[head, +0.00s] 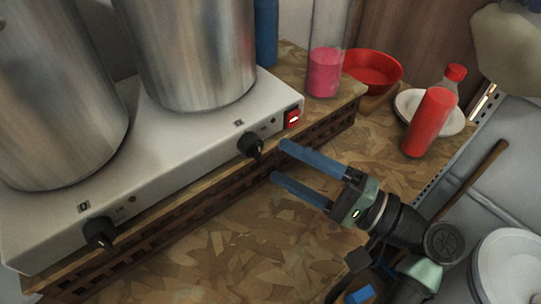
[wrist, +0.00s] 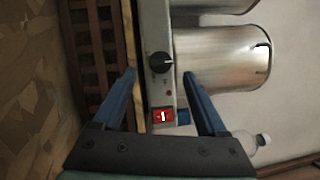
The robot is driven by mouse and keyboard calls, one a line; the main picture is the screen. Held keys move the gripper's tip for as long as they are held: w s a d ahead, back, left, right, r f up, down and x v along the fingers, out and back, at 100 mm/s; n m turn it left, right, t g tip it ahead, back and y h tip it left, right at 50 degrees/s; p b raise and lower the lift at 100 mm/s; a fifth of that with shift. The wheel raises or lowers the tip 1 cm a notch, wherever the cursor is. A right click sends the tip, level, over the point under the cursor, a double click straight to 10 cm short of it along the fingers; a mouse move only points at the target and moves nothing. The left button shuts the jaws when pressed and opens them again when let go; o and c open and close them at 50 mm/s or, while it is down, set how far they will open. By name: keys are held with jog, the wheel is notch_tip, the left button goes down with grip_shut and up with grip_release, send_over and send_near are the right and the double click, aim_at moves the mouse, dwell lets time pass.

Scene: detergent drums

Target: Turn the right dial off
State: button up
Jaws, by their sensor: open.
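The right dial (head: 250,146) is a black knob on the front face of a white two-burner hot plate (head: 190,140). In the wrist view the right dial (wrist: 160,63) lies ahead, between the lines of my two blue fingers, with a pale mark on its face. My gripper (head: 279,160) is open and empty, to the right of the dial in the head view. Its fingertips appear close to the dial but not closed around it; the wrist view also shows my gripper (wrist: 158,76). The left dial (head: 100,233) is a similar black knob, away from my gripper.
A red switch (head: 292,119) sits beside the right dial. Large metal pots (head: 193,55) stand on the hot plate, above a slatted wooden crate (head: 215,168). A red bottle (head: 428,122), white plate (head: 455,120) and red bowl (head: 372,68) stand to the right. The front wood-chip surface (head: 230,240) is clear.

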jog(key=b+v, duration=0.1)
jog(key=v, duration=0.7)
jog(key=shift+d, duration=0.2)
jog(key=shift+s+d, duration=0.1)
jog(key=shift+s, duration=0.1)
